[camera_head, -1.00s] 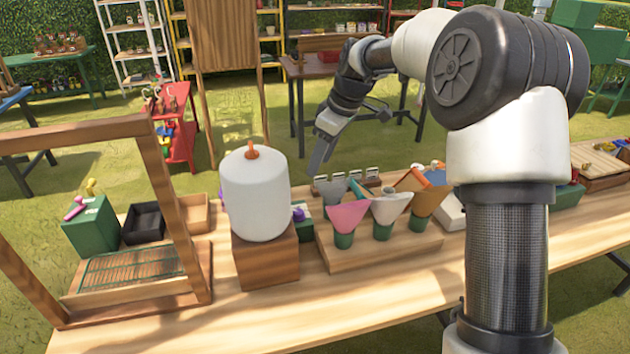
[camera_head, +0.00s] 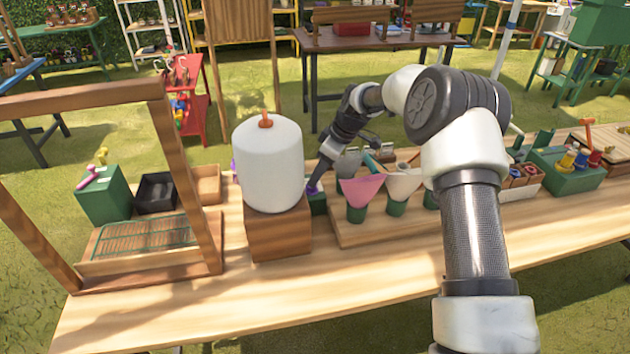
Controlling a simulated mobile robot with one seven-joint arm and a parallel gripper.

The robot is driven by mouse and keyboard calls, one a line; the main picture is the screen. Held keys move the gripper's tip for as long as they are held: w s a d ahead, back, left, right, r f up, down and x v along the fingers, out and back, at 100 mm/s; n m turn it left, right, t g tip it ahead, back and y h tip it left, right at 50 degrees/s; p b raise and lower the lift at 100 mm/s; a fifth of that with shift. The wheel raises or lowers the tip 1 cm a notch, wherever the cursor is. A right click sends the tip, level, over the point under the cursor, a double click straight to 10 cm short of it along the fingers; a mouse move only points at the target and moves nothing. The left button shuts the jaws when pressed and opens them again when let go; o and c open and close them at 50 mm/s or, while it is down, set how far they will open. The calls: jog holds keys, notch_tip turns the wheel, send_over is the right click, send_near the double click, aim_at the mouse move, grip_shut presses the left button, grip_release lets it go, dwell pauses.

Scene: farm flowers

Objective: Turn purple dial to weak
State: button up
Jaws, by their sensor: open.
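Contact cannot be told. The gripper is open, and nothing is seen held in it.
The white cylinder (camera_head: 268,165) on a wooden block (camera_head: 278,235) stands close left of my gripper. Paper-wrapped cones (camera_head: 361,190) in green holders stand close right. A wooden frame (camera_head: 165,150) and a green box with a pinkish handle (camera_head: 104,197) are further left. The front table strip is clear.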

jog(key=shift+x, duration=2.05)
jog(key=c, duration=1.1)
jog(key=shift+s+a+f+m+t+b, duration=0.15)
jog(key=shift+m+t+b, duration=0.25)
jog(key=shift+m+b, duration=0.55)
jog(key=m, duration=0.2)
jog(key=shift+s+m+t+h+b, duration=0.1)
jog(key=shift+m+t+h+b, duration=0.2)
jog(key=shift+m+h+b, duration=0.1)
jog(key=o, duration=1.1)
